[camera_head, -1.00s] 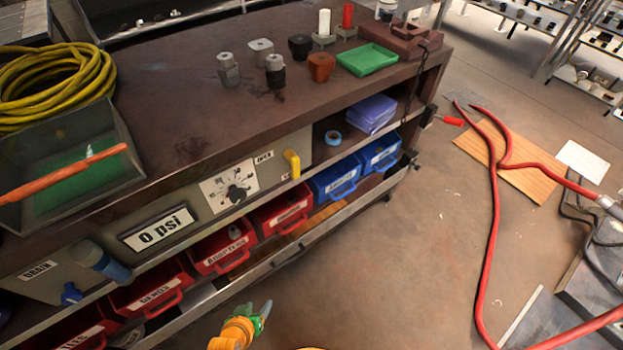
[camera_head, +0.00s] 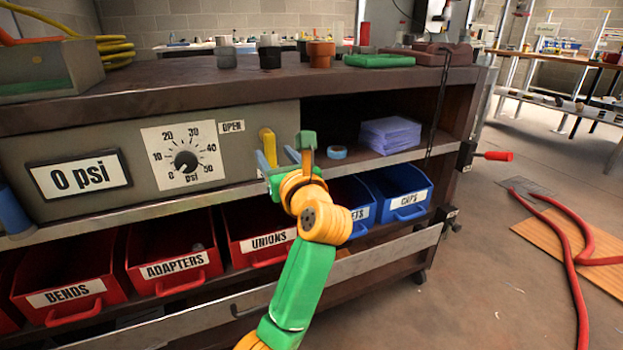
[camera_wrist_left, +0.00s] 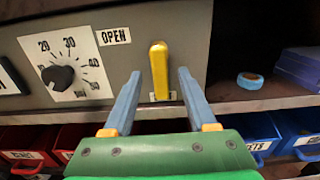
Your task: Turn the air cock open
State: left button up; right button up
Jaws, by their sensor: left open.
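The yellow air cock handle (camera_head: 268,147) stands upright on the grey panel (camera_head: 222,113), below and right of the OPEN label (camera_head: 231,126). It also shows in the left wrist view (camera_wrist_left: 159,68), with a partly hidden label at its lower end. My left gripper (camera_head: 277,157) is open in front of the panel. In the left wrist view its two blue fingers (camera_wrist_left: 159,90) lie to the left and right of the handle, with a gap on each side. Whether the fingertips reach the handle's depth is hard to tell. My right gripper is not in view.
A dial (camera_head: 186,161) and a 0 psi display (camera_head: 79,174) are left of the handle. A shelf (camera_head: 345,168) with blue tape (camera_head: 337,152) and purple sheets (camera_head: 390,135) is to the right. Red bins (camera_head: 172,250) and blue bins (camera_head: 397,192) sit below.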

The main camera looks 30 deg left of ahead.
aim_at(271, 150)
pick_arm(q)
jog(key=x, duration=0.4)
jog(key=shift+w+a, duration=0.1)
jog(key=shift+a, duration=0.05)
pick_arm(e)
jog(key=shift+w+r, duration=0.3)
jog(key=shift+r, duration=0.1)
pick_arm(q)
jog(key=shift+c, duration=0.2)
grip_shut()
